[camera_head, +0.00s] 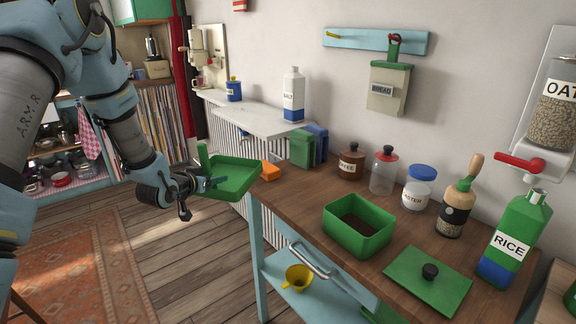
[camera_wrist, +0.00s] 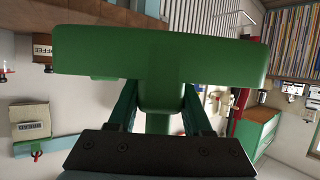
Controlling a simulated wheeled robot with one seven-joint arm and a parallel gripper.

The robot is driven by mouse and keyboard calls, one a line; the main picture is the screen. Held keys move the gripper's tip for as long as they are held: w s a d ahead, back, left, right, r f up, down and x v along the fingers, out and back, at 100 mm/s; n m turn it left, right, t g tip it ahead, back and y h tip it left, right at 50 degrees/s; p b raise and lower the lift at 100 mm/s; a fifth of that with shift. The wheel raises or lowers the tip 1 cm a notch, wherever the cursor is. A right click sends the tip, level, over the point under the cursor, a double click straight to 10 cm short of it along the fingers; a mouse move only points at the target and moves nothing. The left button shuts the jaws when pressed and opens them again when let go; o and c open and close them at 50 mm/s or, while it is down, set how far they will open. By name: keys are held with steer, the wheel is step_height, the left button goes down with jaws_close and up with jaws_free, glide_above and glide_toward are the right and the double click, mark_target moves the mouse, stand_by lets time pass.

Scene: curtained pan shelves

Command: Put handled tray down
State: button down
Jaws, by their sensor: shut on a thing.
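The handled tray is a shallow green tray (camera_head: 232,175) with an upright green handle piece at its left side. In the head view it is held in the air just left of the wooden table. My gripper (camera_head: 213,183) is shut on its near-left side. In the wrist view the green tray (camera_wrist: 160,50) fills the upper middle, with its stem between my two fingers (camera_wrist: 160,105). The tray's inside looks empty in the head view. The tray's underside and the exact contact of the fingers are partly hidden.
The wooden table (camera_head: 310,210) holds an open green box (camera_head: 358,228), a green lid (camera_head: 428,279), several jars and a RICE bottle (camera_head: 515,240). An orange block (camera_head: 270,171) lies at its far left corner. A white shelf (camera_head: 250,115) stands behind. Bare table lies left of the box.

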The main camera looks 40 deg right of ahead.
steer(key=s+d+r+m+g+h, duration=0.1)
steer(key=s+d+r+m+g, duration=0.4)
steer(key=s+d, duration=0.7)
steer(key=s+d+f+g+b, duration=0.1)
steer(key=s+d+f, duration=0.1)
steer(key=d, duration=0.3)
steer(key=shift+s+d+m+h, duration=0.2)
steer(key=shift+d+m+h, duration=0.1)
steer(key=shift+d+m, duration=0.1)
steer(key=shift+a+f+b, duration=0.15)
steer(key=shift+a+b, duration=0.05)
steer(key=shift+b, duration=0.1)
steer(key=shift+f+b, duration=1.8)
steer(key=shift+f, duration=0.55)
steer(key=shift+f, duration=0.15)
steer(key=shift+f+b, duration=0.65)
steer(key=shift+f, duration=0.3)
steer(key=shift+c, duration=1.2)
jaws_free()
